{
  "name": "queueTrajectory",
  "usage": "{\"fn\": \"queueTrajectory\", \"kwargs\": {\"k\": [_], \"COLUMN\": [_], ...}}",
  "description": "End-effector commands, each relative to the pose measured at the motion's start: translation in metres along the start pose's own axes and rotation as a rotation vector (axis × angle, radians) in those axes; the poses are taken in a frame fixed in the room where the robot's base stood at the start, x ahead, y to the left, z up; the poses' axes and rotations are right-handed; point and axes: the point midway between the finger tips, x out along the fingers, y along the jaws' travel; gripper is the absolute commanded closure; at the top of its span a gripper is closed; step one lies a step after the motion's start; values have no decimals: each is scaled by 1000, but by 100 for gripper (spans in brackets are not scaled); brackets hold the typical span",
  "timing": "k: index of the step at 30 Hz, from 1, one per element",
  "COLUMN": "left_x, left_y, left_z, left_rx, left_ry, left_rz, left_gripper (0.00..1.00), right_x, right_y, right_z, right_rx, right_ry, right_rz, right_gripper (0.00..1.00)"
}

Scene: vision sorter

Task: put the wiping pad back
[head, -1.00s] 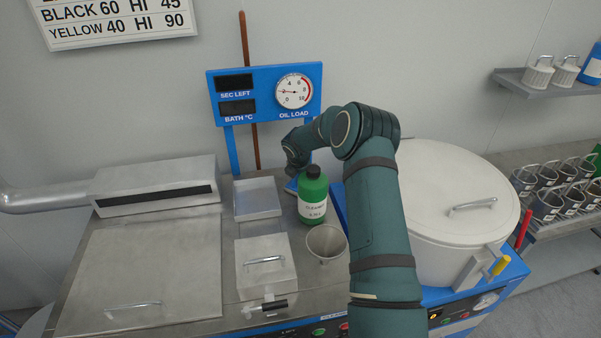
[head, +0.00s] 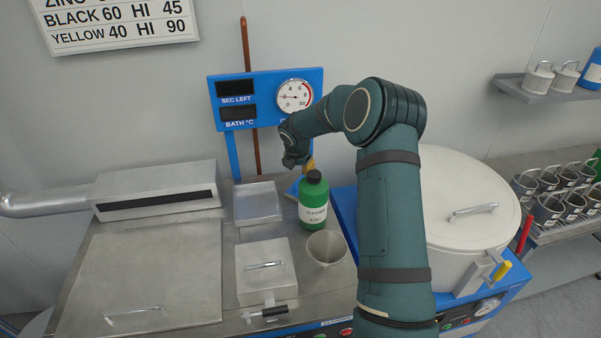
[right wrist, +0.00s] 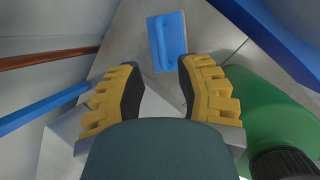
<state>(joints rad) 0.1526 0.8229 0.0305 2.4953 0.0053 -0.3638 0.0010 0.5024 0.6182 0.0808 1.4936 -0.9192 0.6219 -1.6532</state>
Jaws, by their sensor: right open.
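The wiping pad (right wrist: 167,40) is a blue block with a raised grip, lying on the steel deck in the right wrist view. In the head view a bit of blue (head: 294,187) shows behind the green bottle, probably the same pad, mostly hidden. My right gripper (right wrist: 158,68) is open and empty, its yellow-backed fingers pointing toward the pad with a gap to it. In the head view only a yellow part of the right gripper (head: 309,164) shows, behind the bottle's cap. My left gripper is not in view.
The green bottle (head: 313,205) stands close beside my right gripper. The blue gauge panel (head: 266,97) stands behind; a large white drum (head: 462,235) is at right.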

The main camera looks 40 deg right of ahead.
Motion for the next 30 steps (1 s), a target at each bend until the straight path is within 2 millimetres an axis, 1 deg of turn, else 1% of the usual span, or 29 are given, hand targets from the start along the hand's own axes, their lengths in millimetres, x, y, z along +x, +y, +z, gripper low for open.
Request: {"fn": "queueTrajectory", "kwargs": {"k": [1,3,9,26,29,30], "left_x": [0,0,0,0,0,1], "left_y": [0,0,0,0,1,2], "left_z": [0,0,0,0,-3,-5], "left_rx": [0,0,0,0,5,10], "left_ry": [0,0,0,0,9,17], "left_rz": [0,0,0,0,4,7], "left_gripper": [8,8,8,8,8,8], "right_x": [-10,-18,-31,-32,-32,-32], "right_y": [1,1,0,0,3,6], "right_z": [0,0,0,-1,-8,-15], "right_rx": [-1,-1,0,0,8,17], "right_ry": [-1,-1,1,1,14,28], "right_rz": [2,1,0,0,8,16], "right_gripper": [66,66,66,66,66,66]}}
